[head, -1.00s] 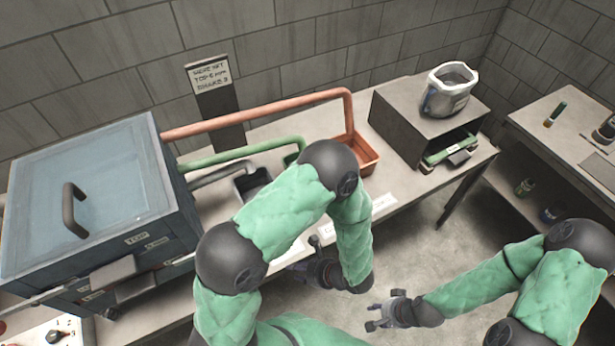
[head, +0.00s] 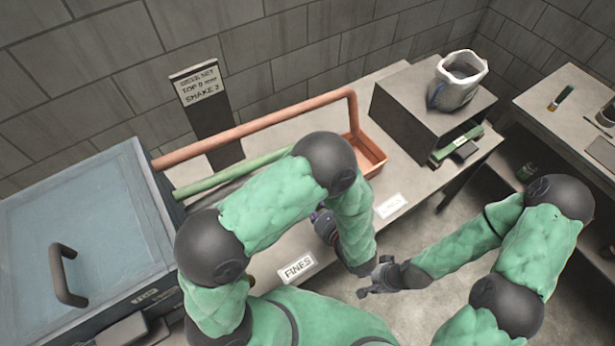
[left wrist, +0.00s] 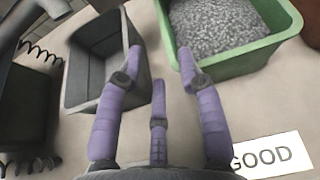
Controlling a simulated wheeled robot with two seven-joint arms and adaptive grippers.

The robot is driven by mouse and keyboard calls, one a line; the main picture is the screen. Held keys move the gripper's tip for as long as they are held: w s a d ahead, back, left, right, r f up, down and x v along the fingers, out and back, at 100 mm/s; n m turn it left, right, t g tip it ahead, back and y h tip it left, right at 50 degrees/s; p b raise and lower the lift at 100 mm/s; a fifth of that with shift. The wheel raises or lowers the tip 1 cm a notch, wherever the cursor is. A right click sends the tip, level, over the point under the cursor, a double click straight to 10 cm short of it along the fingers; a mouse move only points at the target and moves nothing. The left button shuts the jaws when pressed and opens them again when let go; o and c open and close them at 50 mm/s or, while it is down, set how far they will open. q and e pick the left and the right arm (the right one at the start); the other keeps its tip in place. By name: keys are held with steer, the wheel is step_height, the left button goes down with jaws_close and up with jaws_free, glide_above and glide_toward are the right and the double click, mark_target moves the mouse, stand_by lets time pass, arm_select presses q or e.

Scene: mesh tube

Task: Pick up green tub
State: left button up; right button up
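The green tub (left wrist: 240,62) is filled with grey granules and stands on the table at the upper right of the left wrist view. In the head view my left arm hides it. My left gripper (left wrist: 160,75) is open and empty, its purple fingers spread. Its right finger overlaps the tub's near left corner in the picture; I cannot tell if they touch. Its left finger shows in front of an empty grey tub (left wrist: 88,62). In the head view only a bit of this gripper (head: 325,226) shows. My right gripper (head: 375,278) is open and empty, away from the tubs.
An orange tub (head: 371,158) under an orange pipe (head: 260,128) stands further right. A GOOD card (left wrist: 268,155) and a FINES card (head: 297,267) lie along the front edge. A blue-grey box (head: 85,220) is left; a jug (head: 460,80) stands on a grey box (head: 400,107).

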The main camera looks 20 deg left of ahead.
arm_select(q)
steer(key=x, duration=0.3)
steer(key=b+x, duration=0.1)
steer(key=x, duration=0.1)
steer(key=b+x, duration=0.1)
steer(key=x, duration=0.2)
steer(key=shift+w+f, duration=0.4)
steer(key=shift+w, duration=0.05)
steer(key=shift+w+a+f+b, duration=0.15)
steer(key=shift+w+a+b, duration=0.2)
steer(key=shift+a, duration=0.1)
jaws_close()
steer(key=shift+w, duration=0.1)
